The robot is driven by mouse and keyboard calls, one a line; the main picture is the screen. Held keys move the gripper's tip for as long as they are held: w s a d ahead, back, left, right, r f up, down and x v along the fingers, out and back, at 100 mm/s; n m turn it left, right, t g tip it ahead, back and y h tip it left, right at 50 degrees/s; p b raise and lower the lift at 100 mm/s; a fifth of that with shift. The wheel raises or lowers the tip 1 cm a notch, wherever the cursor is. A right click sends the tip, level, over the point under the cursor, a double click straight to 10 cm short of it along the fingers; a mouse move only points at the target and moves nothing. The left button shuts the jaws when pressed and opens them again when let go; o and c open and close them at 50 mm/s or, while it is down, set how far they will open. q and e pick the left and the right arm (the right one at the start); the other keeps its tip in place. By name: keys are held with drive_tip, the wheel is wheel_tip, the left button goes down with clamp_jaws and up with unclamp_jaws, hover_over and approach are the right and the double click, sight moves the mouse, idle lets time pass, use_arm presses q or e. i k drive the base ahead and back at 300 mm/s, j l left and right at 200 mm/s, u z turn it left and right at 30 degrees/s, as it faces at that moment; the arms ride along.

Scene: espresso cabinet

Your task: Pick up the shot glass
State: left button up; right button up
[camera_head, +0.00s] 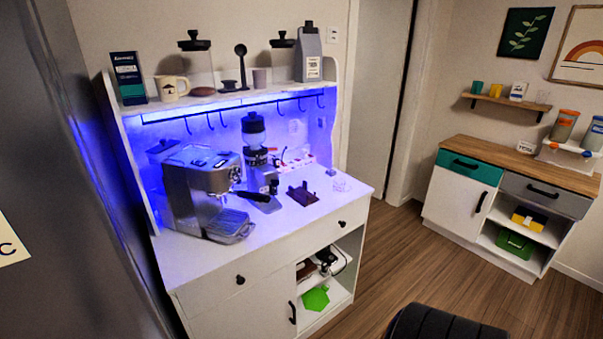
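A small clear glass object (341,186), which looks like the shot glass, stands near the right end of the white cabinet's counter (318,208). It is faint and small, so its exact shape is hard to tell. It stands to the right of a dark brown stand (302,194). Neither of my grippers is in view, and nothing is seen touching the glass.
A silver espresso machine (205,190) fills the counter's left part, with a grinder (256,150) to its right. Mugs and canisters line the shelf above. Wooden floor (400,260) lies open between this cabinet and a second cabinet (455,205) at the right.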

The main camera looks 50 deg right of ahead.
sight(342, 187)
drive_tip(key=z, duration=1.95)
